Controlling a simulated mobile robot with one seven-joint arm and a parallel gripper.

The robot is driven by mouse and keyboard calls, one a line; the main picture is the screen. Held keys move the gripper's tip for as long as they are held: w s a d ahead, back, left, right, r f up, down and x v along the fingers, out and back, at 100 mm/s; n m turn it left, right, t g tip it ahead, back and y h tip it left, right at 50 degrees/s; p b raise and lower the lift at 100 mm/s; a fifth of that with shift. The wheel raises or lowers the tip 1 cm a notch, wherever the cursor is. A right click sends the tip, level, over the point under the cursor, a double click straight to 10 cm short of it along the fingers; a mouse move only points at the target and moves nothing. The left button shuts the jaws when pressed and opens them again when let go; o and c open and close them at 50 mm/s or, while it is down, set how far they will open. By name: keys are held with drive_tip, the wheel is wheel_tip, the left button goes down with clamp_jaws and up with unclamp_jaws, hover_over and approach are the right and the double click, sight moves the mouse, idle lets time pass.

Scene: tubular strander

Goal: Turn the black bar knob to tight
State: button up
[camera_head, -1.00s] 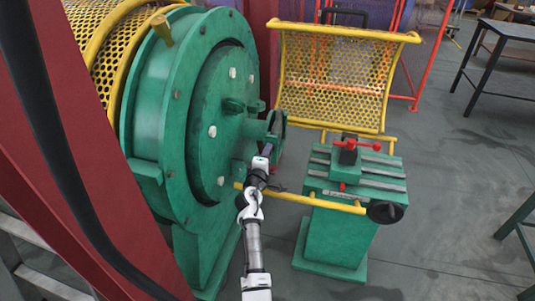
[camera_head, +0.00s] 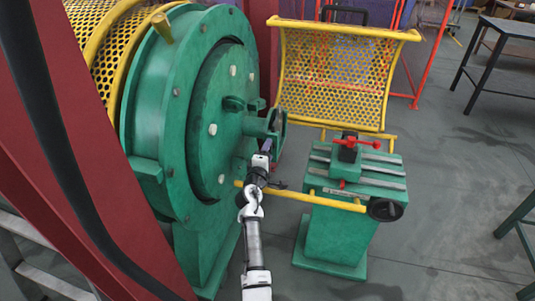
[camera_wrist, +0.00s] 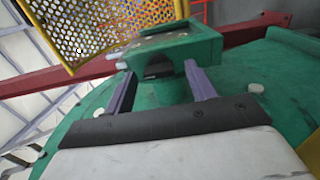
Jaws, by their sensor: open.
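My gripper (camera_head: 265,146) is at the green bracket that sticks out from the big green drum face. In the wrist view my gripper (camera_wrist: 160,70) is open, its two purple-grey fingers apart. A green block (camera_wrist: 180,46) lies just beyond the fingertips. A dark part (camera_wrist: 158,69) shows under that block, between the fingers; I cannot tell whether it is the black bar knob or whether the fingers touch it. In the head view a dark ring-shaped part (camera_head: 278,122) sits at the bracket's outer end, just above my gripper.
A yellow bar (camera_head: 318,199) crosses right of my arm, with a round black knob (camera_head: 385,210) near its right end. A yellow mesh guard (camera_head: 345,72) is at the back.

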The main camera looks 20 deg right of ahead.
drive_tip(key=shift+a, duration=0.1)
drive_tip(key=b+v, duration=0.1)
drive_tip(key=v, duration=1.2)
drive_tip(key=shift+s+a, duration=0.2)
drive_tip(key=shift+s, duration=0.15)
